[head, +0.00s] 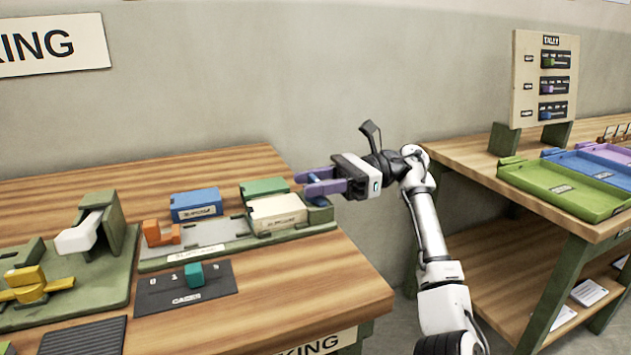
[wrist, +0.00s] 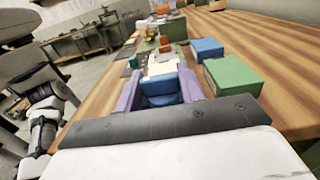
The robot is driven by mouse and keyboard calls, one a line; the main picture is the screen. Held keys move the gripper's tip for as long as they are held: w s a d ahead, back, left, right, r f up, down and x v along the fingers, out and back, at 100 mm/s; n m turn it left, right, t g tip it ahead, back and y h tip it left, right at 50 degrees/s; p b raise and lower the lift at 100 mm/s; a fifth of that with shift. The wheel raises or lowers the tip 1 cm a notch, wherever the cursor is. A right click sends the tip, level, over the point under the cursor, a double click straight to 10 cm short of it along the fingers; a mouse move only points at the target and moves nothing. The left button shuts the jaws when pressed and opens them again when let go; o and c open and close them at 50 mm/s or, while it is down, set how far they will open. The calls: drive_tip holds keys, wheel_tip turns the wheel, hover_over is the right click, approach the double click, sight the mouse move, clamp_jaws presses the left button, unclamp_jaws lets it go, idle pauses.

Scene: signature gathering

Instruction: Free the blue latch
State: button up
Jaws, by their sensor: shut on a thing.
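The blue latch (head: 318,200) sits at the right end of a green fixture with a grey plate (head: 212,231), mostly hidden by my gripper in the head view. My gripper (head: 308,183) reaches in from the right, its purple fingers level. In the wrist view, the blue latch (wrist: 161,88) lies between the two purple fingers (wrist: 160,82), and they are shut on it. A cream labelled block (head: 277,215) rests on the fixture left of the latch. An orange piece (head: 160,233) stands at the fixture's left end.
Blue (head: 196,205) and green (head: 264,189) boxes stand behind the fixture. A dark panel with a teal knob (head: 194,274) lies in front. A green stand with a white lever (head: 80,236) and a yellow piece (head: 24,285) are left. Another table holds coloured trays (head: 565,188).

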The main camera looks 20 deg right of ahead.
drive_tip(key=o, duration=1)
drive_tip(key=shift+a, duration=0.1)
